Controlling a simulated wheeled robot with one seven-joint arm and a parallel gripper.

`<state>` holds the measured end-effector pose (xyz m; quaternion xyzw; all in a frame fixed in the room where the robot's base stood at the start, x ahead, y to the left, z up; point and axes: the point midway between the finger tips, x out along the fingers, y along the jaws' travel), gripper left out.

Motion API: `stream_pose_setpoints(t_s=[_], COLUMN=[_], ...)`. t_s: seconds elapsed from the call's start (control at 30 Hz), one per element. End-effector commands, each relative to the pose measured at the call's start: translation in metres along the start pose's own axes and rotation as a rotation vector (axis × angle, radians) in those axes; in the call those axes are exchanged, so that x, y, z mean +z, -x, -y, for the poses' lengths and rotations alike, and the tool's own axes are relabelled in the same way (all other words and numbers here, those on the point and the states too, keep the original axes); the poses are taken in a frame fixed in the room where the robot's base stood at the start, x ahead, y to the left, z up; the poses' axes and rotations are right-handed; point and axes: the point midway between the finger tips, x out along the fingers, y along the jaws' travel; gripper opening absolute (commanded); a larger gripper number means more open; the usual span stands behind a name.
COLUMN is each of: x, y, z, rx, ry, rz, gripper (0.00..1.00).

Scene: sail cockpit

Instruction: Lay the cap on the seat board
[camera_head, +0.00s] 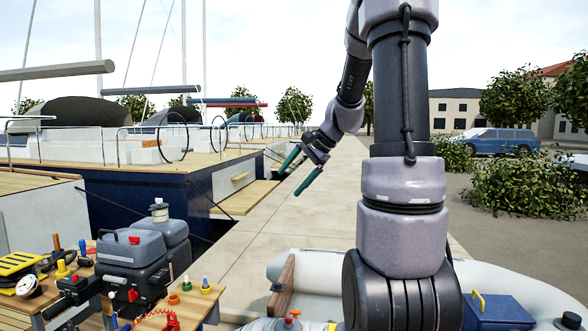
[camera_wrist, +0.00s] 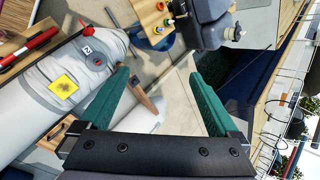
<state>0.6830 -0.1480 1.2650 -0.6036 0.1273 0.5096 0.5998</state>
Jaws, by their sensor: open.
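My gripper (camera_head: 300,170) is open and empty, held high over the quay in the head view. In the wrist view its two green fingers (camera_wrist: 160,85) stand wide apart with nothing between their tips. A brown wooden board (camera_head: 285,286), which looks like the seat board, lies across the pale inflatable boat in the head view. I cannot tell for sure which thing is the cap. Small coloured cap-like pieces, one an orange ring (camera_head: 174,299), stand on a wooden bench top at lower left.
A grey and black outboard motor (camera_head: 133,262) stands among the benches at left. The inflatable boat (camera_head: 330,268) lies in front of me, with a blue box (camera_head: 497,312) at its right. A moored sailing boat (camera_head: 150,195) lies at left. The paved quay (camera_head: 270,225) is clear.

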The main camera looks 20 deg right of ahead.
Motion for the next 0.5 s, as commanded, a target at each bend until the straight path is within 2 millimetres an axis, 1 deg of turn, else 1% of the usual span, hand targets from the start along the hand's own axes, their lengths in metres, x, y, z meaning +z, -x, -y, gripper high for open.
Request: stream_pose_setpoints(t_s=[0.03,0.1,0.2,0.3,0.33,0.4,0.5], x=[0.03,0.062,0.102,0.136,0.145,0.162,0.178], y=[0.011,0.025,0.043,0.061,0.066,0.077,0.089], z=[-0.002,-0.009,-0.025,-0.044,-0.051,-0.065,-0.083], rx=[0.02,0.05,0.086,0.113,0.119,0.13,0.137], ry=[0.089,0.199,0.357,0.512,0.556,0.652,0.766], rz=[-0.018,-0.045,-0.089,-0.137,-0.153,-0.19,-0.236], gripper=[0.97,0.97,0.97,0.97,0.97,0.97,0.97])
